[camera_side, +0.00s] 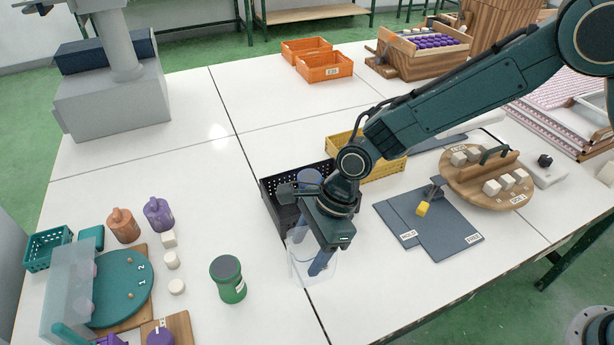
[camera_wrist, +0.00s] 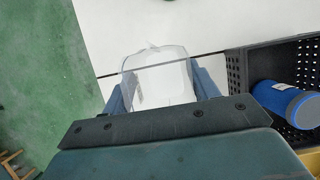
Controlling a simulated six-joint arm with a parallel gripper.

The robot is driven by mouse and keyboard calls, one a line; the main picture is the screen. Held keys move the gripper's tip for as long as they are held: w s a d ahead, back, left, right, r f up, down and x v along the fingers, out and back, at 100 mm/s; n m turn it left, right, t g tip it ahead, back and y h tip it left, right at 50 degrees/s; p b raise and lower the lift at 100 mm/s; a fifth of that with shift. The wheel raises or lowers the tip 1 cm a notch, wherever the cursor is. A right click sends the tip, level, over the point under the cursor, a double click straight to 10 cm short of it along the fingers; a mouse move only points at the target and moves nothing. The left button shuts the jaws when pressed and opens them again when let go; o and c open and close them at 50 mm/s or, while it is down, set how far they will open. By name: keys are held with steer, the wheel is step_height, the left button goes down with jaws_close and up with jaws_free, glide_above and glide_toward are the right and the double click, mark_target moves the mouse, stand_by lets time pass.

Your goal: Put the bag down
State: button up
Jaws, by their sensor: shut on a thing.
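The bag (camera_side: 299,262) is clear and see-through, with a faint whitish outline. My gripper (camera_side: 318,266) is shut on it, with the blue fingers pointing down at the front of the black crate. In the wrist view the bag (camera_wrist: 158,85) sits between the two fingers of my gripper (camera_wrist: 160,92), and a pale patch shows on it. The white table (camera_side: 390,290) lies beneath. I cannot tell whether the bag's bottom touches the table.
A green jar (camera_side: 228,280) stands to the left. Dark mats (camera_side: 450,238) lie to the right. The table's front middle is clear.

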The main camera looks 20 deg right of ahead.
steer(key=shift+f, duration=1.95)
steer(key=shift+f, duration=0.15)
steer(key=o, duration=0.9)
steer(key=shift+o, duration=0.2)
steer(key=v, duration=1.2)
